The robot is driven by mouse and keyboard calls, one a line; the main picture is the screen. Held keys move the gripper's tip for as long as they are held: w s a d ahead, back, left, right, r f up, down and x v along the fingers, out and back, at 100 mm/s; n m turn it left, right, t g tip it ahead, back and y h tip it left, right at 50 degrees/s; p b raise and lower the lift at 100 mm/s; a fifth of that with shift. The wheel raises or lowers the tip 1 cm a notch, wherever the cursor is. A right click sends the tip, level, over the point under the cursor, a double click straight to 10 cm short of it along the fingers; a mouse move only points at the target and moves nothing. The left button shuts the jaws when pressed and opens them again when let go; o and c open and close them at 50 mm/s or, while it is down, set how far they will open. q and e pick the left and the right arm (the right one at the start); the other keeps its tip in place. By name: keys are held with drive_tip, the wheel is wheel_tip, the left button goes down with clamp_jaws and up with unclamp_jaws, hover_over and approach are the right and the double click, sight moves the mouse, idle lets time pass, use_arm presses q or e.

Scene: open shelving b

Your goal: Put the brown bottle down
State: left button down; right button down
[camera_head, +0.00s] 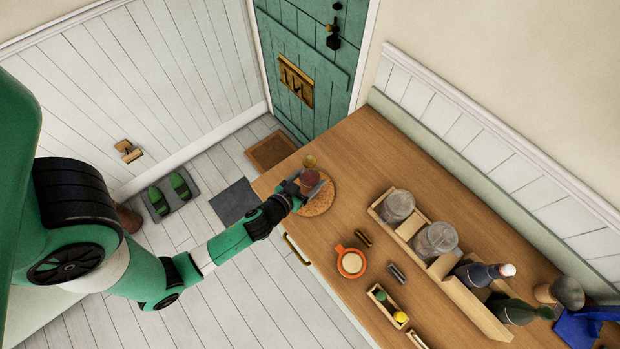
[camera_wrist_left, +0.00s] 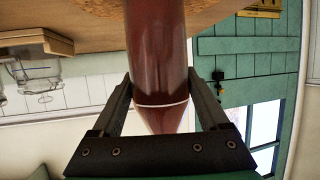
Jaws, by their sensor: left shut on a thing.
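The brown bottle (camera_head: 310,178) is in my left gripper (camera_head: 297,188) at the far left end of the wooden counter, over a round cork mat (camera_head: 322,201). In the left wrist view, the two fingers of my left gripper (camera_wrist_left: 163,100) are on either side of the dark red-brown bottle (camera_wrist_left: 158,50), shut on it. The cork mat (camera_wrist_left: 207,14) shows just behind the bottle's base end. I cannot tell whether the base touches the mat. My right gripper is not in view.
An orange mug (camera_head: 340,250), a small tray (camera_head: 380,305) and a wooden rack with glass jars (camera_head: 398,205) and a dark bottle (camera_head: 480,272) stand to the right. The counter's front edge is near my arm.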

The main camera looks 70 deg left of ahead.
use_arm(q)
unclamp_jaws()
drive_tip(key=shift+r, duration=0.15)
drive_tip(key=b+v, duration=0.3)
drive_tip(key=v, duration=0.9)
drive_tip(key=shift+b, duration=0.35)
drive_tip(key=shift+a, duration=0.1)
